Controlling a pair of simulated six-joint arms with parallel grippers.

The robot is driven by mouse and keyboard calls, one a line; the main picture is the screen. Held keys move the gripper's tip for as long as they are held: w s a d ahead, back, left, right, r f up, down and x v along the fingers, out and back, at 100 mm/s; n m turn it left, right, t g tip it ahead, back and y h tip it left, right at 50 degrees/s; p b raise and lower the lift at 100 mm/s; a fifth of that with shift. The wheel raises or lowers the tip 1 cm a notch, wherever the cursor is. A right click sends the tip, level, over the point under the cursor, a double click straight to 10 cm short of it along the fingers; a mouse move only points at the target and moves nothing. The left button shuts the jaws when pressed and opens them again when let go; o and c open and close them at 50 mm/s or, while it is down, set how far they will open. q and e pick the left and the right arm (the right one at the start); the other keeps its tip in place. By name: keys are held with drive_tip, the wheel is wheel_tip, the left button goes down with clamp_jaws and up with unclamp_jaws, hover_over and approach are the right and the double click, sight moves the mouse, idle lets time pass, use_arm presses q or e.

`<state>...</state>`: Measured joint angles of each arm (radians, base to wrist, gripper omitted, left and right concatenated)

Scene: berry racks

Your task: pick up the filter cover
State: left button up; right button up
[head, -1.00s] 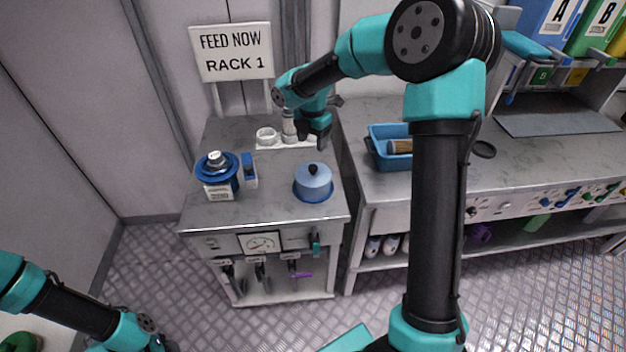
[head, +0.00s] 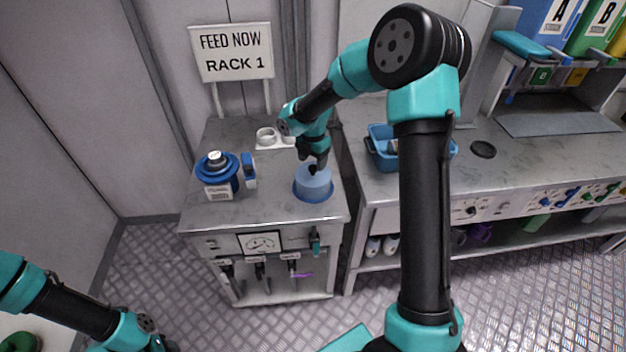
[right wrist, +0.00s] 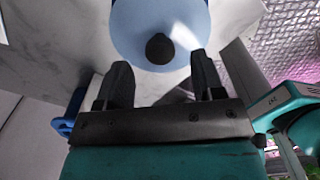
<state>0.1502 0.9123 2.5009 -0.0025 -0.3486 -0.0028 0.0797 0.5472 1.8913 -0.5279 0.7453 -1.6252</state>
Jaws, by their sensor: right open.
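The filter cover (head: 313,187) is a light blue round lid with a black knob, on a darker blue round base at the front right of the small grey cabinet top. In the right wrist view, the cover (right wrist: 135,30) fills the top middle, with its black knob (right wrist: 159,48) lying just beyond and between the fingers. My right gripper (head: 316,165) is directly over the cover, close to the knob. In the right wrist view, its fingers (right wrist: 160,82) are apart and empty. My left arm (head: 75,305) shows at the lower left, but its gripper is not clearly visible.
A white ring-shaped holder (head: 266,137) is behind. A blue bin (head: 383,160) sits on the right bench.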

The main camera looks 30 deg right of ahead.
sight(313, 167)
wheel_tip(313, 167, down, 4)
drive_tip(key=shift+r, duration=0.2)
drive_tip(key=shift+c, duration=0.4)
clamp_jaws()
idle(0.4)
